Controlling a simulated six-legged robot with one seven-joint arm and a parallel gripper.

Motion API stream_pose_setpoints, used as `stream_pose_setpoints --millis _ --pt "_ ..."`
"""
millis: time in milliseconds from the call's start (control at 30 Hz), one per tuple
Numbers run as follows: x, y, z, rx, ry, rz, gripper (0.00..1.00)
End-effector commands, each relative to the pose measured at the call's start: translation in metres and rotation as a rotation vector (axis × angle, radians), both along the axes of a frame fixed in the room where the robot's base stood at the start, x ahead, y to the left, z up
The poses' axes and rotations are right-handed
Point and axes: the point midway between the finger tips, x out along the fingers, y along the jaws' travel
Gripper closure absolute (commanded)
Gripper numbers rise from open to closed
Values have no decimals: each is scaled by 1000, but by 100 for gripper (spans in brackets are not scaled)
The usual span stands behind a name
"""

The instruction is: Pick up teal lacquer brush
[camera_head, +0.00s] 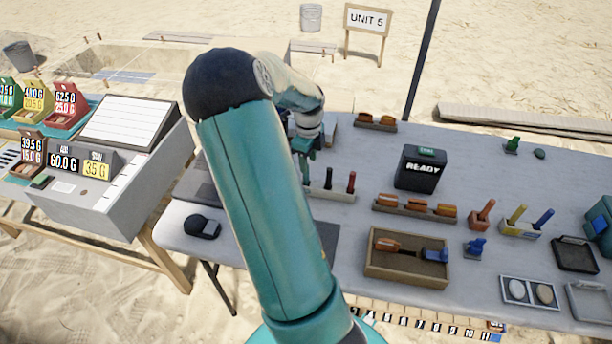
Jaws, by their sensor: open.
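My teal arm rises through the middle of the view, and its wrist bends down to my gripper (311,146) over the left part of the grey table. The gripper is small here and partly behind the arm; it is open. It is above the left end of a low pale rack (333,196). A thin teal upright shape (305,170), apparently the teal lacquer brush, stands at that end just below the jaws. I cannot tell whether the jaws surround it. A dark handle (328,178) and a red handle (351,181) stand upright in the same rack to the right.
A black READY box (420,168) stands right of the rack. A rack of orange pieces (416,208) and a wooden tray (407,267) lie nearer the front. A grey console (110,175) is at left. Bare tabletop shows between the rack and the READY box.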

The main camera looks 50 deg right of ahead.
Motion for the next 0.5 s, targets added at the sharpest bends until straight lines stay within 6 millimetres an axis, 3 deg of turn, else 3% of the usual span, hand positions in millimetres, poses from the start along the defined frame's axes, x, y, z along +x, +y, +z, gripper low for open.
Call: stream_pose_setpoints --millis 167,500 --pt "1 1 -11 1 1 1 58" --pt "4 5 -55 0 0 0 58"
